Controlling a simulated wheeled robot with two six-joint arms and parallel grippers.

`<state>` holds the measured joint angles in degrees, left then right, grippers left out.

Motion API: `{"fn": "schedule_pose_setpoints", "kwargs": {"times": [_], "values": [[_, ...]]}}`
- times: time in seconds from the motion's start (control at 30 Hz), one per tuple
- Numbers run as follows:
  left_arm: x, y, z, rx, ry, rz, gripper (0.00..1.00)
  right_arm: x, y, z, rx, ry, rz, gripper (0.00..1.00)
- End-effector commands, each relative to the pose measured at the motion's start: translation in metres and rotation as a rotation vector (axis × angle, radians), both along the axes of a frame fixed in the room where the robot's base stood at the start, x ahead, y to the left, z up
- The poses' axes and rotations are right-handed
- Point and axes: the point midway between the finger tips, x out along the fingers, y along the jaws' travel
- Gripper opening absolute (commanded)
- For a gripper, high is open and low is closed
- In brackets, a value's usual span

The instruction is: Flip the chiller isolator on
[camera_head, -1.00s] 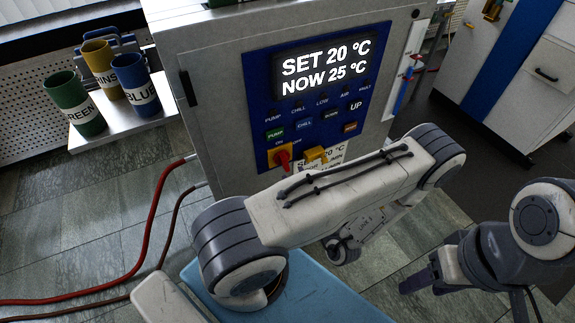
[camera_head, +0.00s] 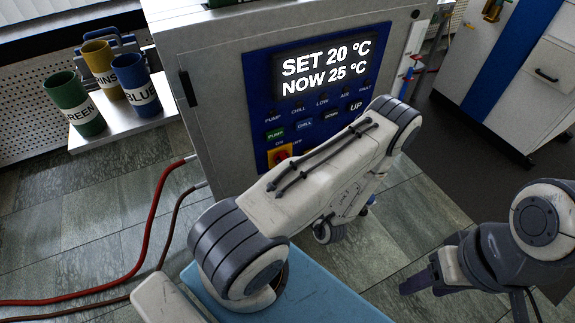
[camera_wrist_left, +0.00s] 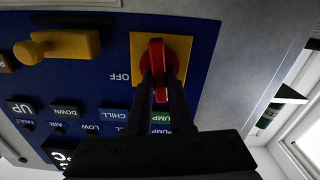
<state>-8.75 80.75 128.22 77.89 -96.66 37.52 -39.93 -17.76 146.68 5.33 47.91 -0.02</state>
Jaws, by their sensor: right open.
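The chiller isolator is a red rotary handle (camera_wrist_left: 157,62) on a yellow plate (camera_wrist_left: 137,48), with OFF printed beside it in the left wrist view. In the head view the yellow plate (camera_head: 278,153) shows low on the blue panel; my left arm covers part of this area. My left gripper (camera_wrist_left: 160,80) has one finger on each side of the red handle, which stands lengthwise between them. I cannot tell whether the fingers touch it. The left fingertips are hidden in the head view. My right gripper (camera_head: 420,281) is open and empty, away from the panel.
A yellow lever (camera_wrist_left: 60,46) sits beside the isolator. Push buttons (camera_head: 304,126) and a display (camera_head: 325,72) reading SET 20, NOW 25 are above. Green, yellow and blue cups (camera_head: 131,78) stand on a shelf at the left.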

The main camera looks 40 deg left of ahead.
Motion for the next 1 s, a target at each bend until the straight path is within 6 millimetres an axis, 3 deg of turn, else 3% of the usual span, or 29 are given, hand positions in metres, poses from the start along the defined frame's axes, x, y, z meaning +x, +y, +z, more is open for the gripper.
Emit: {"fn": "schedule_pose_setpoints", "kwargs": {"times": [0.4, 0.67, 0.7, 0.77, 1.0], "values": [[0.000, 0.000, 0.000, 0.065, 0.160, 0.002, 0.00, 0.000, 0.000, 0.010, 0.000, 0.000, 0.000, 0.54], [0.000, 0.000, 0.000, 0.068, 0.168, 0.002, 0.00, 0.000, 0.000, 0.009, 0.000, 0.000, 0.000, 0.54], [0.000, 0.000, -0.001, 0.068, 0.168, 0.002, 0.31, 0.000, 0.000, 0.009, 0.000, 0.000, 0.000, 0.54], [0.000, 0.000, 0.000, 0.068, 0.167, 0.002, 0.50, 0.000, 0.000, 0.009, 0.000, 0.000, 0.000, 0.54], [0.000, 0.000, 0.000, 0.067, 0.165, 0.002, 0.50, 0.000, 0.000, 0.009, 0.000, 0.000, 0.000, 0.54]]}}
